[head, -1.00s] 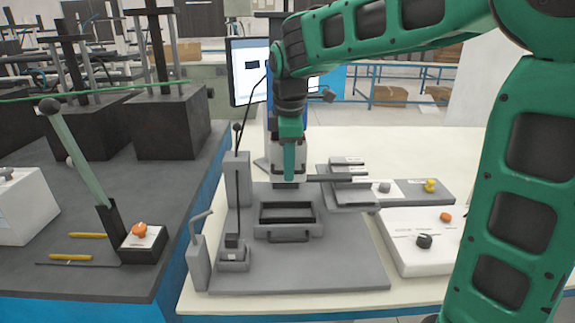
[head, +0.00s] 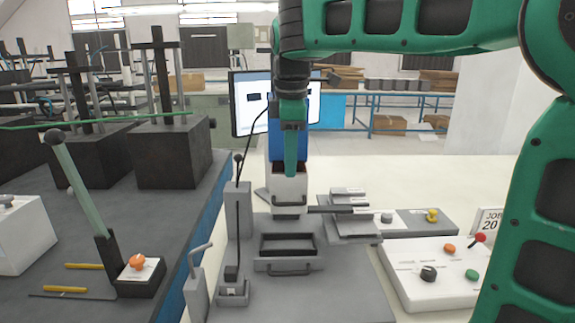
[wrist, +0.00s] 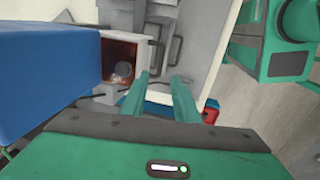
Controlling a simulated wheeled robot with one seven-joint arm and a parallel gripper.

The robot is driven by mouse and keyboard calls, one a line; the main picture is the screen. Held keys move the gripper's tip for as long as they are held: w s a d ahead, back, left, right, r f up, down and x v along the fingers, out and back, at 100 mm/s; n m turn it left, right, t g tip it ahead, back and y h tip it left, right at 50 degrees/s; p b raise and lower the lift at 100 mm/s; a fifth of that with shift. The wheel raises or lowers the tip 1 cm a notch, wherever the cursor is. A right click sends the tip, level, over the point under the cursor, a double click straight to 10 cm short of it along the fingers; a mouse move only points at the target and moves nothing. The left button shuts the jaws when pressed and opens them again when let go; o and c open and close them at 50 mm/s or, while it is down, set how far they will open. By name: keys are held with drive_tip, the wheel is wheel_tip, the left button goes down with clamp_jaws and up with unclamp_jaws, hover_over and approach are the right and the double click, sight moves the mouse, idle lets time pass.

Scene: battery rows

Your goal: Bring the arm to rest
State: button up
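My arm is green with dark panels, and its forearm runs nearly level across the top of the head view. My gripper (head: 291,172) points down in front of the blue column of the grey bench fixture (head: 345,290). In the wrist view its two green fingers (wrist: 160,80) stand apart with nothing between them. The gripper is open and empty. In the head view the fingers overlap each other, and I cannot tell their exact distance from the fixture's light head (head: 288,187) behind them.
Below is a tray with a handle (head: 287,270). A white control box (head: 420,295) with knobs stands right, partly behind my arm. A monitor (head: 248,100) stands behind. A lever (head: 78,185) rises from the dark left bench (head: 60,225). Pale table surface is clear at the back right (head: 400,175).

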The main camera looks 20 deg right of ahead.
drive_tip(key=s+d+f+m+g, duration=0.1)
drive_tip(key=s+d+f+m, duration=0.45)
drive_tip(key=s+d, duration=0.2)
drive_tip(key=s+d+f+m, duration=0.4)
drive_tip(key=s+d+m, duration=0.2)
drive_tip(key=d, duration=0.2)
drive_tip(key=s+d+f+m, duration=0.1)
drive_tip(key=s+f+m, duration=0.3)
drive_tip(key=s, duration=0.4)
drive_tip(key=s+d+f+m+g, duration=0.1)
drive_tip(key=s+d+f+m, duration=0.1)
drive_tip(key=s+f+m, duration=0.3)
drive_tip(key=s+f, duration=0.1)
drive_tip(key=s, duration=0.1)
drive_tip(key=shift+s+f+y, duration=0.4)
drive_tip(key=shift+m, duration=0.25)
drive_tip(key=shift+w+f, duration=0.2)
drive_tip(key=shift+w, duration=0.45)
